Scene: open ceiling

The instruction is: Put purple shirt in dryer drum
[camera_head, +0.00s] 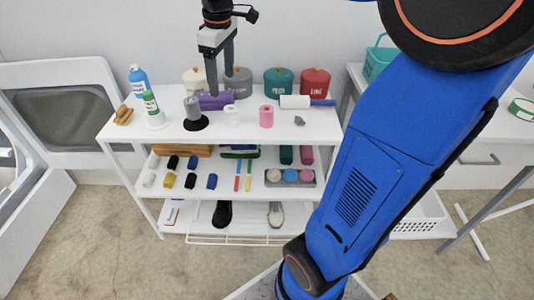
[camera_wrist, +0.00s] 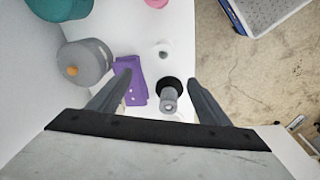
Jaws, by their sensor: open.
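The purple shirt (camera_head: 215,101) lies folded on the shelf top near the wall, and it also shows in the wrist view (camera_wrist: 135,88). My gripper (camera_head: 220,82) is open and empty above the shelf top, over the shirt area. In the wrist view my gripper (camera_wrist: 158,80) has its left finger overlapping the shirt, with a grey spool on a black base (camera_wrist: 169,98) toward the right finger. The dryer is partly in view at the left, with its white door (camera_head: 50,72) swung open. The drum interior is mostly cut off by the picture edge.
A spray can (camera_head: 139,80), a pink spool (camera_head: 266,116) and a lint roller (camera_head: 306,101) share the white shelf top (camera_head: 310,125). Open floor (camera_head: 110,220) lies before the shelf.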

